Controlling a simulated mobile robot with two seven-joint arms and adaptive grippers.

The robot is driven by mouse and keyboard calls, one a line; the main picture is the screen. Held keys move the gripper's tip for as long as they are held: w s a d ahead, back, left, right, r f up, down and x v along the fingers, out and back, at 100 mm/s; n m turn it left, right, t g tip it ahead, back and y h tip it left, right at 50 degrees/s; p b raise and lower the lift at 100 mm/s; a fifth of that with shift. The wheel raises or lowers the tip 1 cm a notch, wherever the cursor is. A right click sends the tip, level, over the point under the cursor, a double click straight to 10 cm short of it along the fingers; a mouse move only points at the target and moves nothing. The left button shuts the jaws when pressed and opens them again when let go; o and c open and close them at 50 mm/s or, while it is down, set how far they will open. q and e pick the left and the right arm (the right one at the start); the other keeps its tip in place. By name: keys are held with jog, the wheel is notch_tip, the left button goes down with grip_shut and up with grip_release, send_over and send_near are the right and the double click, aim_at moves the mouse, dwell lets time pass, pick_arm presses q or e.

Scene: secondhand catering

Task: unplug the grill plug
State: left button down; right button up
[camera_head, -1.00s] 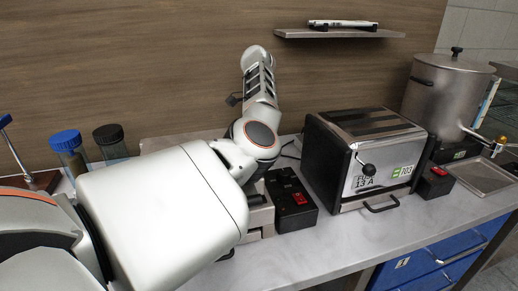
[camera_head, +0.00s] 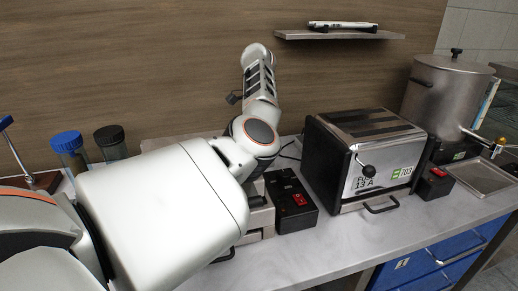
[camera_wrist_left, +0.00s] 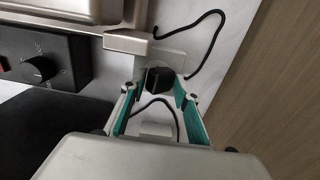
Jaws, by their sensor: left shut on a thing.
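In the left wrist view, a dark round plug (camera_wrist_left: 159,77) sits between the teal-padded fingers of my left gripper (camera_wrist_left: 157,88), which is shut on it. The plug is at a pale plate (camera_wrist_left: 177,56); whether it is still seated there I cannot tell. A black cord (camera_wrist_left: 213,38) curves beside the plate. In the head view my left arm covers the left gripper and the plug. A metal appliance with a slotted top (camera_head: 372,128), a front knob and a "13 A" label stands right of my arm; I cannot tell whether it is the grill. My right gripper is not in view.
A black box with a red switch (camera_head: 292,200) stands close to my left arm. A metal urn (camera_head: 446,92) and a drip tray (camera_head: 482,176) are at the right. The front worktop (camera_head: 335,240) is clear.

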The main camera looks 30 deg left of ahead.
pick_arm(q)
jog(key=shift+r, duration=0.75)
jog(key=shift+r+p, duration=1.1)
jog(key=shift+r, duration=0.7)
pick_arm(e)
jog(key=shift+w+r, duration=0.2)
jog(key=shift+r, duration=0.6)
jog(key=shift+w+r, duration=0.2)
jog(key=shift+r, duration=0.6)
pick_arm(q)
jog(key=shift+s+d+r+p, duration=0.5)
jog(key=shift+d+p, duration=0.1)
jog(key=shift+p, duration=0.45)
jog(key=shift+s+d+r+p, duration=0.5)
jog(key=shift+s+d+p, duration=0.25)
jog(key=shift+p, duration=0.4)
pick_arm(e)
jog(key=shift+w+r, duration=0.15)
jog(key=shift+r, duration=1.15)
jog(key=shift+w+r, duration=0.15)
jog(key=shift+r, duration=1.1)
pick_arm(q)
jog(key=shift+d, duration=0.2)
